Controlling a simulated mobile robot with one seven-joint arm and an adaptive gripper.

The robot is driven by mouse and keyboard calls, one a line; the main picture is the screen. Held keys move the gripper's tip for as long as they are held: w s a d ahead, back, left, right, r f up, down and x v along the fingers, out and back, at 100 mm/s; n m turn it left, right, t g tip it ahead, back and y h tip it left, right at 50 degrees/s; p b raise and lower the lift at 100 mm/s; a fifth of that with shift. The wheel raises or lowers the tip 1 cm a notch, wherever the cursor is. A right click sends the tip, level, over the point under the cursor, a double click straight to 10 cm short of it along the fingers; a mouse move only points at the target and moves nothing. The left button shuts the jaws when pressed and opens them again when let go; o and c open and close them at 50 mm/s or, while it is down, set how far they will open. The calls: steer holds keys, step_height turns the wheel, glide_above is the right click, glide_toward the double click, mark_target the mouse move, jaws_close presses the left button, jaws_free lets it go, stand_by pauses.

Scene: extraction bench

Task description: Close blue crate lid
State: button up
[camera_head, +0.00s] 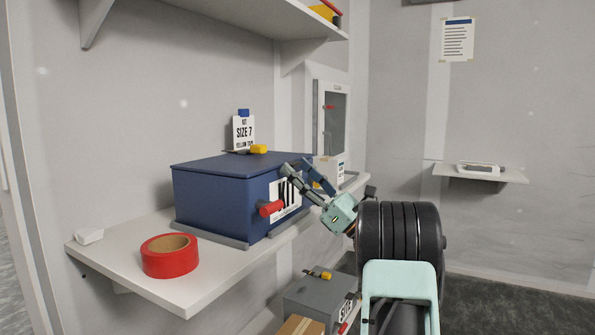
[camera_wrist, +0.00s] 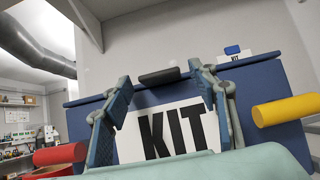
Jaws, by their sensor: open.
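The blue crate (camera_head: 215,205) stands on a pale shelf. Its flat blue lid (camera_head: 225,165) lies across the top and looks level; I cannot tell whether a small gap is left at the edge. The front carries a white KIT label (camera_wrist: 165,132) and a red knob (camera_head: 271,208). My gripper (camera_head: 298,165) is at the crate's right side, near the lid's edge. In the wrist view my open fingers (camera_wrist: 160,72) stand either side of a black handle (camera_wrist: 159,77) at the top of the crate's face. I cannot tell whether they touch anything.
A red tape roll (camera_head: 169,256) sits on the shelf (camera_head: 120,248) front left, with a small white block (camera_head: 89,236) behind. A grey box (camera_head: 315,299) sits below. A yellow knob (camera_wrist: 287,110) is right of my fingers.

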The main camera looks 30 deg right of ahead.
steer(key=v, duration=1.1)
steer(key=shift+f, duration=0.25)
steer(key=shift+s, duration=0.1)
